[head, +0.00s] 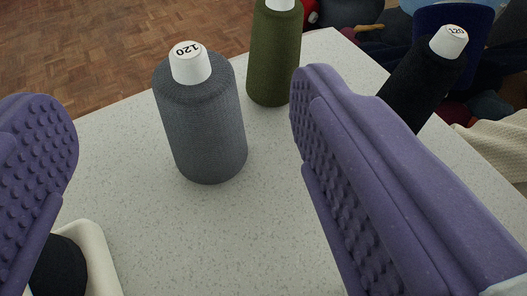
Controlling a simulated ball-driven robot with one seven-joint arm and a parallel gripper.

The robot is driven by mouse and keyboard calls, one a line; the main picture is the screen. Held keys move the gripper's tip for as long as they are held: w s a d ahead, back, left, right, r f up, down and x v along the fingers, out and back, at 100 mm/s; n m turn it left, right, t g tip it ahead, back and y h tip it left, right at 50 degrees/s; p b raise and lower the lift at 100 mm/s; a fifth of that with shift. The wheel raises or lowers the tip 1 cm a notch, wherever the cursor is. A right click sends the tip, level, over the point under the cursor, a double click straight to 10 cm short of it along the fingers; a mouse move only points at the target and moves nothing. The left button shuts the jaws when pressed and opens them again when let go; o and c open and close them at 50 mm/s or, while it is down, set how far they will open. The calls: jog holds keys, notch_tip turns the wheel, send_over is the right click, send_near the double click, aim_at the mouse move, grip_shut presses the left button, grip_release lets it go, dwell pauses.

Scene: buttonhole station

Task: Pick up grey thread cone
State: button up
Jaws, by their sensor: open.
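The grey thread cone (203,125) stands upright on the speckled light table, with a white top marked 120. My gripper (187,137) has two purple studded fingers, one at the left edge and one on the right. It is open. In the picture the cone shows between the fingers, a little beyond them, with table visible on both sides of it. Neither finger appears to touch it.
A green thread cone (273,55) stands behind and right of the grey one. A black thread cone (406,88) is partly hidden behind the right finger. A cream tray (98,262) holding something black sits at lower left. The table (240,235) is clear in front of the grey cone.

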aim_at(188, 65)
jog(key=b+x, duration=0.1)
jog(key=x, duration=0.2)
jog(key=f+b+x, duration=0.1)
jog(key=b+x, duration=0.1)
jog(key=x, duration=0.2)
jog(key=shift+s+a, duration=0.1)
jog(key=shift+s, duration=0.05)
jog(key=shift+w, duration=0.4)
jog(key=shift+c, duration=0.5)
grip_shut()
